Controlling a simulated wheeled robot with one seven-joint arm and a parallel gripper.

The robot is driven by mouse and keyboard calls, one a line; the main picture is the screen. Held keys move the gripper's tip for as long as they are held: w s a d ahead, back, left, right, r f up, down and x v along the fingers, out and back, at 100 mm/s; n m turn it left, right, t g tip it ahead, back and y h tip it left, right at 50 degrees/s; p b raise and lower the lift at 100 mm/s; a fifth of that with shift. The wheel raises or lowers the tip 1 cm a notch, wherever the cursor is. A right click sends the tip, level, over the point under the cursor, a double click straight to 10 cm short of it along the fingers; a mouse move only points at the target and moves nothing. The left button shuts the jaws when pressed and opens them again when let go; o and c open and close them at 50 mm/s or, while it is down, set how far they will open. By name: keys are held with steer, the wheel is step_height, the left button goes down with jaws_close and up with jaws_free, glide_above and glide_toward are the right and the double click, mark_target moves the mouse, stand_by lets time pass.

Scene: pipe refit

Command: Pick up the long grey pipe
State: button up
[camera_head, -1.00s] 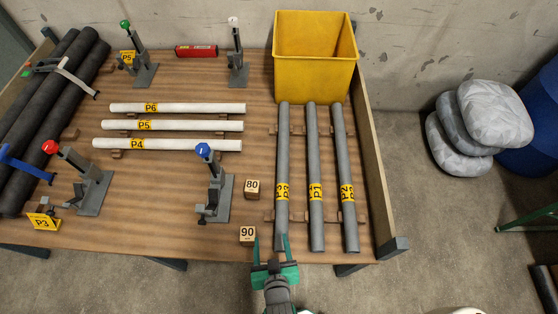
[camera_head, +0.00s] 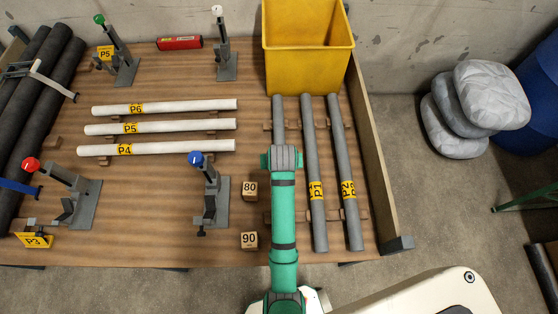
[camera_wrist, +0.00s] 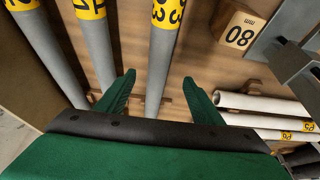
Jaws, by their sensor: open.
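Three long grey pipes lie side by side on wooden supports: a left one (camera_head: 279,120), a middle one labelled P1 (camera_head: 314,170) and a right one labelled P2 (camera_head: 346,170). They look about equal in length. My gripper (camera_head: 282,158) is over the left pipe and hides its middle and near part. In the wrist view my gripper (camera_wrist: 158,80) is open, with the left pipe (camera_wrist: 161,62) running between the two fingers. Its yellow label shows a 3. The fingers appear empty; I cannot tell how far they are above the pipe.
A yellow bin (camera_head: 308,50) stands at the pipes' far ends. Wooden blocks marked 80 (camera_head: 249,191) and 90 (camera_head: 249,240) and a blue-knobbed clamp (camera_head: 211,200) are left of my arm. White pipes (camera_head: 160,127) lie further left. A raised board (camera_head: 372,150) edges the right.

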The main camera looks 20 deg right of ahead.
steer(key=shift+w+d+f, duration=0.1)
steer(key=shift+w, duration=0.15)
steer(key=x, duration=0.9)
steer(key=shift+s+f, duration=0.25)
steer(key=shift+s, duration=0.1)
steer(key=shift+w+d+f, duration=0.15)
steer(key=shift+w+f, duration=0.15)
steer(key=shift+f, duration=0.15)
steer(key=c, duration=1.4)
steer(key=shift+r, duration=0.15)
